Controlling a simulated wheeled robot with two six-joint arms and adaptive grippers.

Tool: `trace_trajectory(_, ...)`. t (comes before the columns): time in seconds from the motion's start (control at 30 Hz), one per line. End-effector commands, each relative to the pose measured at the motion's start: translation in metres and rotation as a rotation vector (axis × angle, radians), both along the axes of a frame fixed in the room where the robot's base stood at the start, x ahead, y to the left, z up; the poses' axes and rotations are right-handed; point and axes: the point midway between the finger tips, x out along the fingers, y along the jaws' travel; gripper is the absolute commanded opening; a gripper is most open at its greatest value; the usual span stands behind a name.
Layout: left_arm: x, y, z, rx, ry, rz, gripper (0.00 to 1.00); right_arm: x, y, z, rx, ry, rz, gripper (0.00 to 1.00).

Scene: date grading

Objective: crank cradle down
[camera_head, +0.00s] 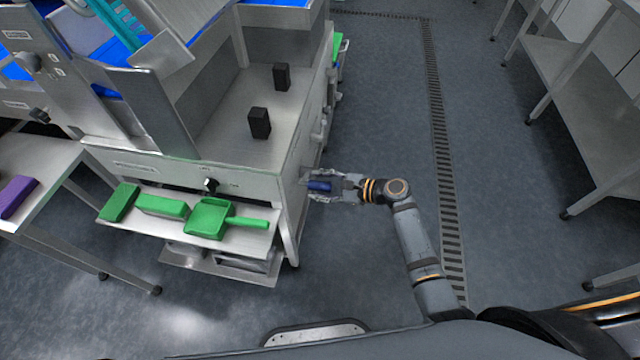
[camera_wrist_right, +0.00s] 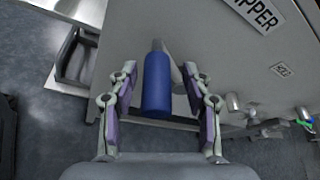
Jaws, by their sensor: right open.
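The crank's blue handle (camera_head: 319,186) sticks out from the right side of the steel machine (camera_head: 290,200). In the right wrist view the blue handle (camera_wrist_right: 157,85) lies between the fingers of my right gripper (camera_wrist_right: 160,72). The fingers stand open on both sides of it, with gaps visible, so they are not clamped on it. In the head view my right gripper (camera_head: 335,188) reaches the handle from the right. The crank's arm is mostly hidden, and I cannot tell for certain which part is the cradle. My left gripper is out of view.
A front shelf holds green blocks (camera_head: 160,206) and a green scoop (camera_head: 210,218). Two black blocks (camera_head: 259,122) stand on the machine top. A panel label ending "IPPER" (camera_wrist_right: 262,14) and knobs (camera_wrist_right: 232,102) are near the handle. Floor to the right is clear up to steel racks (camera_head: 580,120).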

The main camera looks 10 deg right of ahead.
Motion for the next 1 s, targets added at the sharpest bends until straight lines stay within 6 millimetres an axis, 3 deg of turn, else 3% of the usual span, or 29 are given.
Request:
trace_trajectory(0.23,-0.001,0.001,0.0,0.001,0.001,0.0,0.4,-0.008,-0.014,0.003,-0.004,0.003,0.001,0.49)
trace_trajectory(0.63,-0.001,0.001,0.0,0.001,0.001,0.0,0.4,-0.049,-0.087,0.034,-0.005,0.001,0.002,0.49)
trace_trajectory(1.0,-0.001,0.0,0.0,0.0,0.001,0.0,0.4,-0.055,-0.099,0.04,0.0,0.0,0.0,0.49)
